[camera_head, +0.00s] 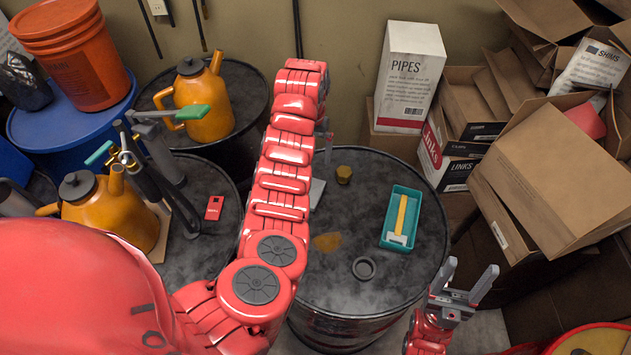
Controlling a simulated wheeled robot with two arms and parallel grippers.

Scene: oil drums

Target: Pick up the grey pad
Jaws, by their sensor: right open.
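A flat light grey piece, which looks like the grey pad (317,191), lies on the middle black drum (335,285). My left arm's red links cover its left part. My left arm reaches up across the drum. Only a small grey part of what seems to be my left gripper (324,138) shows beside the arm's far end, above the pad in the picture; its jaws are hidden. My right gripper (471,268) is open and empty, off the drum's right front edge, well apart from the pad.
Orange oil cans (204,104) stand left. A PIPES box (408,75) and open cartons (560,180) crowd the right.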

